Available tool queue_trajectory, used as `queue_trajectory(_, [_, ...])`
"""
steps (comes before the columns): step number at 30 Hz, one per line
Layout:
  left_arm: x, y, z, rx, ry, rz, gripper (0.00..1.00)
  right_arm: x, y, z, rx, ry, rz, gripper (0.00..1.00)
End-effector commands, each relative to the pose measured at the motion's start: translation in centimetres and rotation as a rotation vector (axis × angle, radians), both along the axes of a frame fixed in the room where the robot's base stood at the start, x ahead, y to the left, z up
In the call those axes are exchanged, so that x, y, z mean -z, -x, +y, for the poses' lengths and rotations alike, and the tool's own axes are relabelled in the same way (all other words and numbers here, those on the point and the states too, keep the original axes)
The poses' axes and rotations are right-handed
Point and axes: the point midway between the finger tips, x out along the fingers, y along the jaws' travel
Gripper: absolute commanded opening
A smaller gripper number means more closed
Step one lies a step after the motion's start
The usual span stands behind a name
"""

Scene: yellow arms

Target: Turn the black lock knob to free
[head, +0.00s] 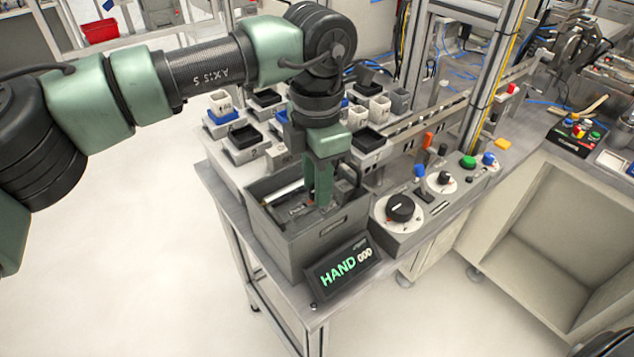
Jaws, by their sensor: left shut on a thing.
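A large black knob (400,208) sits on a round white dial on the grey control panel (408,238). A smaller black knob (444,178) sits on a second white dial behind it. Which one is the lock knob, I cannot tell. My left gripper (320,197) points down into the grey bin (285,245), left of the panel and apart from both knobs. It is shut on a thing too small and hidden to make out. My right gripper is not in view.
A tilted display (342,268) reading "HAND 000" stands before the bin. The panel also carries an orange lever (427,140), blue knobs and a green button (467,162). Trays with blocks stand behind the bin. Open floor lies left of the bench.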

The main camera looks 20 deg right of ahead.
Motion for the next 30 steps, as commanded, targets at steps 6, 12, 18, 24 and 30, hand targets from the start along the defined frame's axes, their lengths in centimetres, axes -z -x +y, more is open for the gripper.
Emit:
queue_trajectory(6, [-0.12, -0.08, -0.03, 0.016, 0.002, -0.002, 0.0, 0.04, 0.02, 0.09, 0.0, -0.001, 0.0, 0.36])
queue_trajectory(12, [-0.12, -0.08, -0.03, 0.016, 0.002, -0.002, 0.0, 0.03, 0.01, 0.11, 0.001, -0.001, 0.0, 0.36])
queue_trajectory(18, [-0.1, -0.07, -0.03, 0.015, 0.002, -0.002, 0.5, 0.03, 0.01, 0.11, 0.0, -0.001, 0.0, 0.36])
queue_trajectory(24, [-0.05, -0.04, -0.01, 0.015, 0.001, -0.001, 0.5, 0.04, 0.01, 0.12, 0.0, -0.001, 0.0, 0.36])
queue_trajectory(30, [-0.92, -0.11, -0.05, 0.013, 0.003, -0.003, 0.5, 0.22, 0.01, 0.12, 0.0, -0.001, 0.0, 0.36])
